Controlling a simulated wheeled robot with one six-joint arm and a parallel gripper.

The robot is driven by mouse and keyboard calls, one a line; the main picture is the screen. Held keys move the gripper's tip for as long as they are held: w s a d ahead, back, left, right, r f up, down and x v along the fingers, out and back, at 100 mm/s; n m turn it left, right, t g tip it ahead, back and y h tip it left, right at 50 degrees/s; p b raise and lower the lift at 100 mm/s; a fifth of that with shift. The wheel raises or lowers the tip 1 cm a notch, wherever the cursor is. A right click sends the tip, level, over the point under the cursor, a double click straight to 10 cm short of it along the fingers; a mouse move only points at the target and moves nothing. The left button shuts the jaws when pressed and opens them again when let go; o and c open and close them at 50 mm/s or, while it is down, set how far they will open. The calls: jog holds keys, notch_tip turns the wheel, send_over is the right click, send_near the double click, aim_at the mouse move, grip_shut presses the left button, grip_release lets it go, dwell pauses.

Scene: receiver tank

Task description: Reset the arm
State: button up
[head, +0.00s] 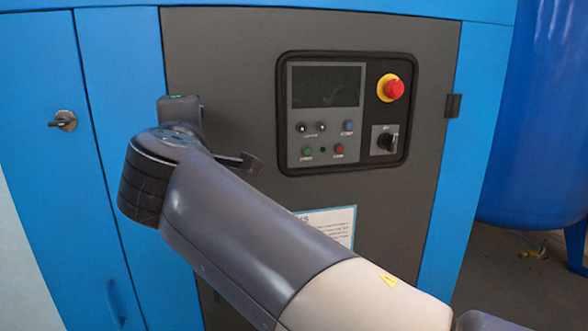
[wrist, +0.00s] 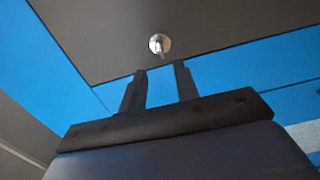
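My arm reaches across the front of a blue and grey machine cabinet, from the lower right to the upper left in the head view. My gripper (wrist: 160,70) shows in the wrist view with its two dark fingers apart and nothing between them. In the head view, a dark finger of it (head: 250,164) sticks out to the right behind my wrist, left of the control panel; the rest is hidden by my arm. A round silver fitting (wrist: 159,45) on a dark grey surface shows just beyond the fingertips in the wrist view.
The control panel (head: 346,112) carries a screen, small buttons, a red emergency stop (head: 392,89) and a black rotary switch (head: 387,139). A metal latch (head: 63,121) sits on the blue door at left. A blue tank (head: 540,120) stands at right. A label (head: 335,222) is partly hidden by my arm.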

jog(key=w+a+n+p, duration=0.2)
jog(key=w+n+p, duration=0.5)
jog(key=n+p, duration=1.1)
jog(key=shift+w+a+r+p, duration=0.2)
jog(key=shift+r+p, duration=0.1)
jog(key=shift+p, duration=0.7)
dwell(0.4)
